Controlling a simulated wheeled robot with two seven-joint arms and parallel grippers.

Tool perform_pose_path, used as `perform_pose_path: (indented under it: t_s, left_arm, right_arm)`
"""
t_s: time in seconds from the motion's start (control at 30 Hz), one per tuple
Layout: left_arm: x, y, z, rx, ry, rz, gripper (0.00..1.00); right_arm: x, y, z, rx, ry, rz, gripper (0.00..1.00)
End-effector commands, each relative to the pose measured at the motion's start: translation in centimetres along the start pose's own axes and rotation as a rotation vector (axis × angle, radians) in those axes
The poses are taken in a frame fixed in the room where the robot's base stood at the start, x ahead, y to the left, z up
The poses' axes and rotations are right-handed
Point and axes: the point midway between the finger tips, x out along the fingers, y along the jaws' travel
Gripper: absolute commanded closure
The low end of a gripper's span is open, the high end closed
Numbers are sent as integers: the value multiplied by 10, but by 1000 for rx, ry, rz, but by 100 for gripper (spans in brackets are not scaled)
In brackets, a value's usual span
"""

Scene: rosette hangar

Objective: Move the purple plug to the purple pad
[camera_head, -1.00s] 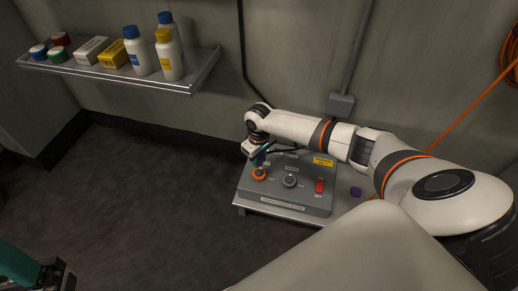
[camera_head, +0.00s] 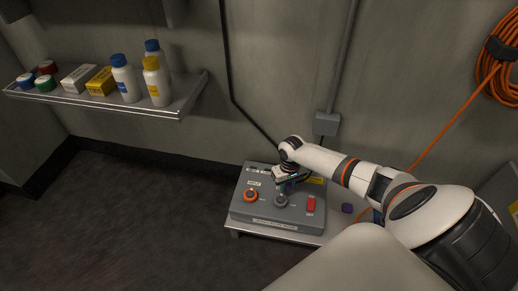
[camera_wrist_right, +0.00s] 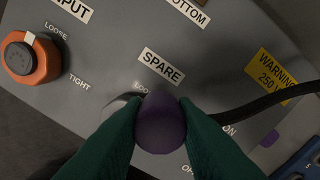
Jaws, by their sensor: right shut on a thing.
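The purple plug (camera_wrist_right: 160,122) is between the green fingertips of my right gripper (camera_wrist_right: 158,128) in the right wrist view. It is held near the SPARE socket (camera_head: 281,201), whose grey ring is partly hidden by a finger in the wrist view; I cannot tell whether they touch. In the head view my right gripper (camera_head: 290,183) is over the back middle of the grey panel box (camera_head: 243,178). The small purple pad (camera_head: 347,208) lies right of the box, and a purple patch (camera_wrist_right: 270,138) shows there in the wrist view. My left gripper is out of view.
The box carries an orange INPUT socket (camera_head: 250,196) and a red switch (camera_head: 311,204). A black cable (camera_wrist_right: 265,103) runs right from behind the plug. A wall shelf (camera_head: 150,108) with bottles and boxes is at upper left. An orange hose (camera_head: 490,83) hangs at right.

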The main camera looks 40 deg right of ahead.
Motion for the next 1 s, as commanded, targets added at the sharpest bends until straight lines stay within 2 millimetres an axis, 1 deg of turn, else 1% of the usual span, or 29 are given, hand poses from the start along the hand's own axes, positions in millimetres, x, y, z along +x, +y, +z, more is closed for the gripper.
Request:
perform_pose_path:
  t_s: [0.03, 0.13, 0.2, 0.27, 0.3, 0.4, 0.5, 0.6, 0.7, 0.87, 1.0]
  left_arm:
    - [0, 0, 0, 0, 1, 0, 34]
    - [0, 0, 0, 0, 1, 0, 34]
    - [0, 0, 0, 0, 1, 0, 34]
    - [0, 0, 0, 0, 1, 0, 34]
    - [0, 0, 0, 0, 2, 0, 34]
    - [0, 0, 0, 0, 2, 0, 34]
    - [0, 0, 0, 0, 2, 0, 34]
    - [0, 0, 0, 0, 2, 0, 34]
    - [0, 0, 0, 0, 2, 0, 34]
    - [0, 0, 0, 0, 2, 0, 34]
    - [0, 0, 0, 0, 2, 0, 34]
  right_arm:
    - [8, -26, -12, 69, 7, -4, 100]
    - [17, -71, -30, 200, 6, -4, 100]
    - [21, -103, -43, 285, 4, -6, 100]
    - [22, -129, -54, 352, 5, -4, 100]
    - [23, -145, -61, 393, 4, -4, 100]
    - [26, -176, -82, 482, 4, -2, 100]
    - [27, -199, -98, 547, 2, -1, 100]
    - [28, -213, -108, 588, 0, 1, 100]
    - [28, -219, -112, 607, 0, 2, 100]
    - [35, -221, -112, 613, -1, 4, 100]
    - [48, -220, -112, 613, 0, 6, 100]
